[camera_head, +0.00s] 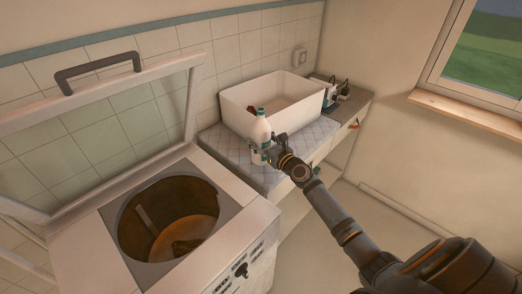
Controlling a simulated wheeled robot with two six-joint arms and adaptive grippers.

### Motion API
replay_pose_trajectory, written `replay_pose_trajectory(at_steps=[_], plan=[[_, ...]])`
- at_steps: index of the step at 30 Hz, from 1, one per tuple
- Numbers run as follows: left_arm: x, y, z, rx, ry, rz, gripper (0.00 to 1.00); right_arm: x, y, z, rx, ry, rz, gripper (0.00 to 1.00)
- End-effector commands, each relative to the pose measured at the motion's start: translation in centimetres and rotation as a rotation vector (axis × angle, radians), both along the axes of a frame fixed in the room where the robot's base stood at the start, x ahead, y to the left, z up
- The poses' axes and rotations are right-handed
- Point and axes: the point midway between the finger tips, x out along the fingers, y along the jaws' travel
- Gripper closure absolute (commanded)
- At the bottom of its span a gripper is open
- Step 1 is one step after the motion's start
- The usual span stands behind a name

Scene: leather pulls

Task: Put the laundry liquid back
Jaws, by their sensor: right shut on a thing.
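I cannot tell whether the bottle's base touches the counter. My left gripper is not in view.
A top-loading washer (88,246) stands at the left with its glass lid (100,135) raised and cloth in the drum. A white basin (235,104) sits on the counter. Small items (335,90) stand right of it. The counter's front left is bare.

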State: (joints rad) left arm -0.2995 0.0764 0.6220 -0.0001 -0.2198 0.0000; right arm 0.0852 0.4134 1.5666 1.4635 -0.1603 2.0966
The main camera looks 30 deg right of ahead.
Motion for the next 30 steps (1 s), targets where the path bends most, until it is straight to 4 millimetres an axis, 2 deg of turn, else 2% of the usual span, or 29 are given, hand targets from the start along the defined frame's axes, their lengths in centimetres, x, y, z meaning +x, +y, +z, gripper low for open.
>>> replay_pose_trajectory(at_steps=[6, 18, 19, 24, 30], plan=[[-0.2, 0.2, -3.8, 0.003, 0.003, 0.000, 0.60, 0.6, -0.3, -3.8, 0.001, -0.002, -0.001, 0.93], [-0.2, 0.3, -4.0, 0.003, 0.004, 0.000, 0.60, 0.5, -0.3, -4.1, 0.000, -0.003, -0.001, 0.93], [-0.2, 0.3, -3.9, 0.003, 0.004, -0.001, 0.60, 0.5, -0.3, -4.1, 0.000, 0.000, 0.000, 0.30], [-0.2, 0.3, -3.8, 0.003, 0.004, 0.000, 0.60, 0.5, -0.3, -4.1, 0.000, 0.000, 0.000, 0.10], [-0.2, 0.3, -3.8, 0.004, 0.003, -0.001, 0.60, 0.5, -0.3, -4.1, 0.000, 0.000, -0.001, 0.10]])
